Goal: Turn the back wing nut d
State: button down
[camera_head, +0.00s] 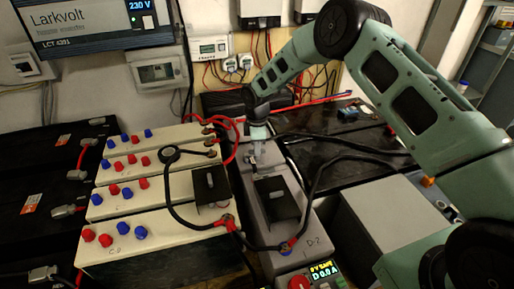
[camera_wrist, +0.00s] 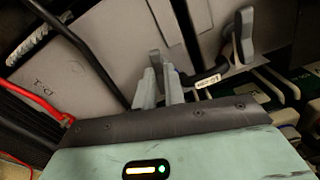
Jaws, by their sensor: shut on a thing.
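The grey battery block (camera_head: 262,208) stands in the middle of the head view, marked D-2 near its front. My gripper (camera_head: 257,146) reaches down over its back end. In the wrist view my gripper's (camera_wrist: 160,76) two pale fingers are close together and shut on a small grey upright piece (camera_wrist: 155,58), which I take for the back wing nut d. The fingers hide most of it, and its turn angle cannot be read. A second grey winged piece (camera_wrist: 243,30) stands to the right, with a black lead and a white label (camera_wrist: 208,80) near it.
A black box (camera_head: 276,202) sits on the battery's top. Black cables (camera_head: 318,180) loop to its right and front. White batteries (camera_head: 135,200) with red and blue caps stand to the left. A grey box (camera_head: 375,225) stands to the right. Red cables (camera_head: 232,125) run close behind.

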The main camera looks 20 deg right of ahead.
jog(key=shift+n, duration=1.2)
jog(key=shift+r, duration=0.1)
jog(key=c, duration=1.5)
grip_release()
notch_tip(320, 180, up, 17)
jog(key=shift+r+b, duration=0.2)
jog(key=shift+b, duration=0.3)
